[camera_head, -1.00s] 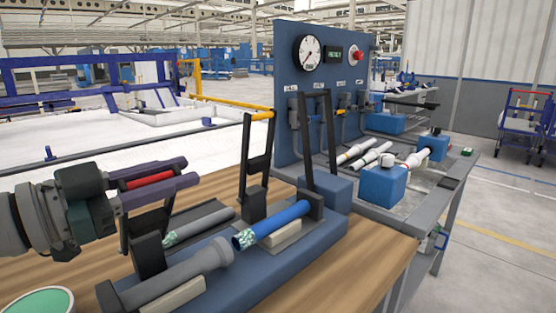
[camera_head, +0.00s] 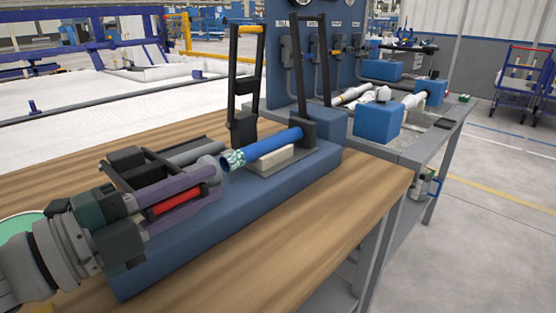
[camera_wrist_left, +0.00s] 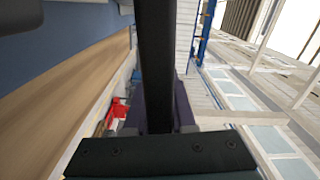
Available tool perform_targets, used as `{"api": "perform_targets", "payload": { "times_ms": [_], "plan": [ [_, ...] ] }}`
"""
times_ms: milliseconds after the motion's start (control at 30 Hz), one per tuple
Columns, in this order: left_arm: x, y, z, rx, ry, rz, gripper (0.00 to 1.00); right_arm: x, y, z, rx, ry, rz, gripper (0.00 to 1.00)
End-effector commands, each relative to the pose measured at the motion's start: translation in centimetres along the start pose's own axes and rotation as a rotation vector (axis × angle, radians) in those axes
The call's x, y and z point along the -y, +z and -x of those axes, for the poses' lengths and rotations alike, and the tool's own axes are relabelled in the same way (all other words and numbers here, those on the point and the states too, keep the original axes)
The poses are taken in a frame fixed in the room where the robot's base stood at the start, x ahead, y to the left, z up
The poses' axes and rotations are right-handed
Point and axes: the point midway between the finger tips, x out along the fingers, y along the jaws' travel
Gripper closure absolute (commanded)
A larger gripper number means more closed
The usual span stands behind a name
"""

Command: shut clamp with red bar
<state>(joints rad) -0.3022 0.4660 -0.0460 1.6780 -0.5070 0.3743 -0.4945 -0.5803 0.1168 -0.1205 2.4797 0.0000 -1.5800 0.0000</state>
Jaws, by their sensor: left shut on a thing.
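My left gripper (camera_head: 212,182) is shut on the red bar (camera_head: 177,200), which shows between its two purple fingers. The clamp with the red bar (camera_head: 147,168) has black arms, now folded low over the left end of the blue base (camera_head: 215,235). A grey pipe (camera_head: 205,150) shows partly behind the gripper; the rest is hidden by the gripper and clamp. Whether the clamp is fully down cannot be told. In the left wrist view a black bar (camera_wrist_left: 157,65) runs down the middle, in front of the purple fingers. My right gripper is not in view.
A blue pipe (camera_head: 272,147) with a speckled end lies on the right of the base. The clamp with the yellow bar (camera_head: 247,30) stands upright there, beside another upright black arm pair (camera_head: 325,70). The wooden tabletop (camera_head: 300,235) is clear in front.

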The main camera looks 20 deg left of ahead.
Motion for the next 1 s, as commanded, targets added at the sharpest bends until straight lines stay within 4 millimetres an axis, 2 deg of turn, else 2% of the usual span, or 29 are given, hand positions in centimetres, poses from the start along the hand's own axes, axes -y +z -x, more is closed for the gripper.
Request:
{"api": "perform_targets", "payload": {
  "times_ms": [33, 300, 800, 833, 1000],
  "plan": [
    [-0.9, 0.1, 0.0, 0.002, -0.001, -0.042, 1.0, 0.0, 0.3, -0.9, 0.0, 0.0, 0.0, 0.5],
    [-2.0, 0.2, 0.0, -0.001, -0.001, -0.21, 1.0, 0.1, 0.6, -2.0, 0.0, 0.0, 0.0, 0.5],
    [-2.4, 0.4, 0.1, 0.003, 0.006, -0.242, 1.0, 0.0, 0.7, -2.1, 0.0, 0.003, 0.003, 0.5],
    [-2.4, 0.4, 0.1, 0.003, 0.007, -0.242, 0.74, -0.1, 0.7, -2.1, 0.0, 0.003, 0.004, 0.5],
    [-2.4, 0.4, 0.1, 0.003, 0.006, -0.241, 0.55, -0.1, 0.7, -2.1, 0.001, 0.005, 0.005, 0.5]
  ]
}}
